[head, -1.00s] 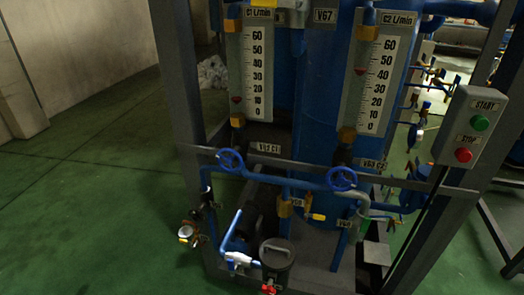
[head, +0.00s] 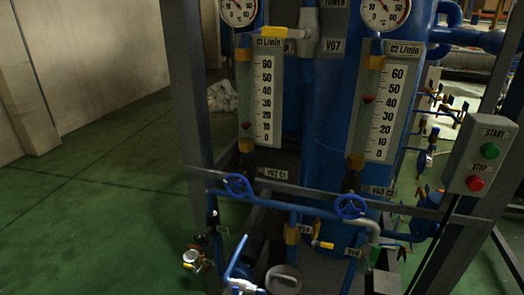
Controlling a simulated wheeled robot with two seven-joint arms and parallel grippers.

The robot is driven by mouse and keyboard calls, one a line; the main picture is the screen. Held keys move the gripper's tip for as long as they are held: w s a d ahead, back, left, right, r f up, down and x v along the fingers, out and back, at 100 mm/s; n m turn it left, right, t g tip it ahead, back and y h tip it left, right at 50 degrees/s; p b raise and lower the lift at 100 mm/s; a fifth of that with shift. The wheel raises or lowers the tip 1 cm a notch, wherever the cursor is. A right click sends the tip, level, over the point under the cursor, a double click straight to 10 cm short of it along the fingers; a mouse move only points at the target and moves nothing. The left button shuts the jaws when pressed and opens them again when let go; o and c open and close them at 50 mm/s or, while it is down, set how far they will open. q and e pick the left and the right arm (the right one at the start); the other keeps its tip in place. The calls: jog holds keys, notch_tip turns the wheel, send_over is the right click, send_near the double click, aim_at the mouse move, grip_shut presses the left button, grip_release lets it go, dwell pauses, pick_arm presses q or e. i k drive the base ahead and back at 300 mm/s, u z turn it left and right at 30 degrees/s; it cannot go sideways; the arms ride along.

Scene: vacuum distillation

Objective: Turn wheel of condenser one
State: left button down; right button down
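The blue wheel of condenser one (head: 238,186) sits on the blue pipe at the lower left of the frame, beside a label that seems to read V02 C1. The C1 flow meter (head: 264,98) stands above it, with its small red indicator low on the scale. A second blue wheel (head: 349,206) sits to the right under the C2 flow meter (head: 385,110), whose red indicator is about mid-scale. Neither of my grippers is in the head view.
A grey steel frame post (head: 188,100) stands left of the meters. A box with green and red buttons (head: 480,160) is mounted at the right. Two round gauges show at the top. Open green floor (head: 90,200) lies to the left.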

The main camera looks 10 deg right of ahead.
aim_at(237, 184)
jog(key=u, duration=1.75)
jog(key=i, duration=0.95)
jog(key=z, duration=0.8)
